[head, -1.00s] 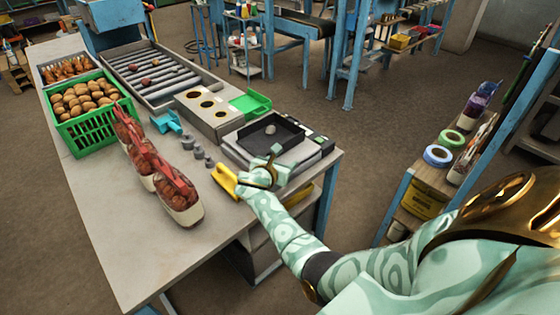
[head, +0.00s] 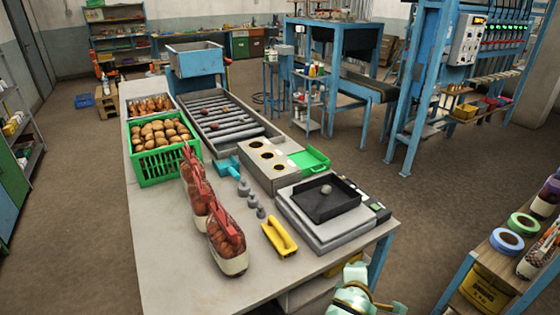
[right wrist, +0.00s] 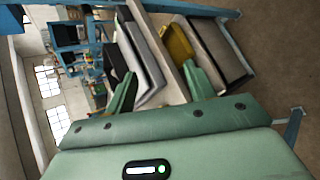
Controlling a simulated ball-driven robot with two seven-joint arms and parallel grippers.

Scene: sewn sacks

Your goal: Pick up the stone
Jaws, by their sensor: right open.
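The stone (head: 326,189) is a small grey lump in the black tray (head: 312,206) on top of the grey scale (head: 345,231), near the right edge of the table. My right gripper (head: 366,292) is at the bottom of the head view, in front of the table's near right corner, apart from the stone and below it in the picture. In the right wrist view its two green fingers (right wrist: 165,92) are spread with nothing between them. I cannot make out the stone there. My left gripper is not in view.
A yellow scanner-like tool (head: 279,237), several grey weights (head: 253,201) and red-netted sacks (head: 227,240) stand left of the scale. A green crate of potatoes (head: 160,165) is farther back. The table's near left surface is clear. A shelf with tape rolls (head: 507,240) stands at right.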

